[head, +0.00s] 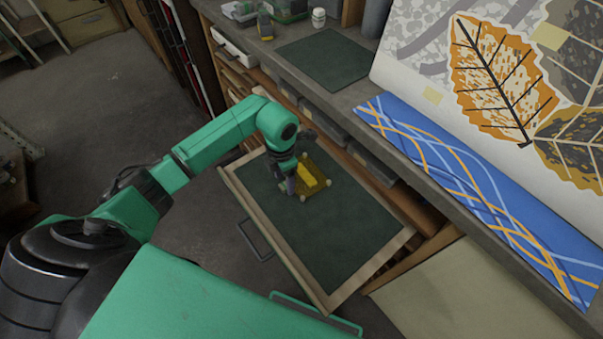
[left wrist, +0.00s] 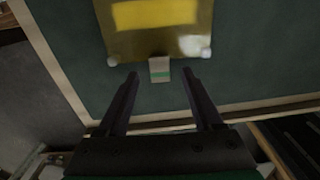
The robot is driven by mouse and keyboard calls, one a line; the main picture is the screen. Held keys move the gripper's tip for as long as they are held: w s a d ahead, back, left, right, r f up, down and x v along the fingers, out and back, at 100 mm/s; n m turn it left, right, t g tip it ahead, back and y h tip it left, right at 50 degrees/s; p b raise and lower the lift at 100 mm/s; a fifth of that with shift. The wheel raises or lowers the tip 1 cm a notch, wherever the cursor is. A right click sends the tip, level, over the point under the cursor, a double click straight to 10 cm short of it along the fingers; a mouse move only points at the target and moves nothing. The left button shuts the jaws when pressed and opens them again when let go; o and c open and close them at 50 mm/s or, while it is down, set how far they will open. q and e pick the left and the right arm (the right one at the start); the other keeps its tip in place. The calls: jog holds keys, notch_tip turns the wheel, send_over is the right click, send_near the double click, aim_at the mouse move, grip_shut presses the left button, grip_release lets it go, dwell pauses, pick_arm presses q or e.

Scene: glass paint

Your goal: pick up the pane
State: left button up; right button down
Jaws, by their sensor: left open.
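The pane (head: 316,178) is a small amber, see-through square with a brighter yellow band. It lies on the dark green lining of the open drawer (head: 345,235), with pale round pieces at its corners. In the left wrist view the pane (left wrist: 140,42) is cut off at the top.
The workbench (head: 365,95) runs above and behind the drawer, with a dark green mat (head: 326,58) and a blue patterned sheet (head: 470,185). A large leaf picture (head: 510,75) stands at the right. The drawer's front half is clear.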

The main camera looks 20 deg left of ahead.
pick_arm(q)
jog(key=shift+f, duration=0.9)
grip_shut()
